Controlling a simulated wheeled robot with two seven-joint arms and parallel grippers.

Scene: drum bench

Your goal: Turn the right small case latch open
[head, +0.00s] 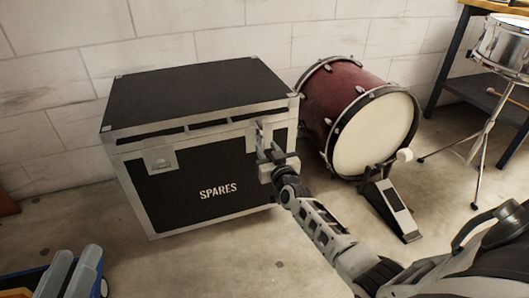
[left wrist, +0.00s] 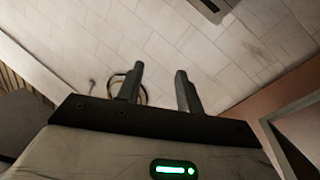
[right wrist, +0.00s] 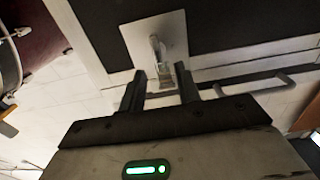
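The black SPARES case (head: 185,185) with metal edging stands against the wall, its lid down. Its left latch plate (head: 160,160) is on the front. The right small case latch (head: 263,132) is at the front right, partly hidden by my right gripper (head: 268,155). In the right wrist view the latch's metal plate and lever (right wrist: 157,45) are just beyond and between the fingertips of the right gripper (right wrist: 160,80). Its fingers are apart; whether they touch the lever I cannot tell.
A red bass drum (head: 375,130) with a pedal (head: 393,208) stands right of the case, close to my right arm. A snare drum (head: 503,45) on a stand is further right. A blue container (head: 25,283) with grey items is at the lower left.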

